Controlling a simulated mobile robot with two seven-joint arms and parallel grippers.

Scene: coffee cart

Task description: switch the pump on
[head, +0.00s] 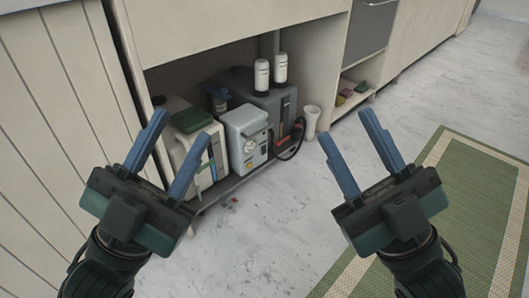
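Inside the open cabinet under the counter stands a light blue-grey box (247,136) with a round dial and small controls on its front. It looks like the pump, but I cannot read a label or tell the state of its switch. A dark grey unit (278,108) with a red part and a black hose stands right behind it. My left gripper (181,127) is open and empty, in front of the cabinet's left part, and covers some of what stands there. My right gripper (347,124) is open and empty, to the right of the box over the floor.
A cream container (183,139) with a green top stands left of the box. A white cup-like vessel (311,122) is near the cabinet's right side. A green rug (463,190) lies at right. The floor in front is mostly clear.

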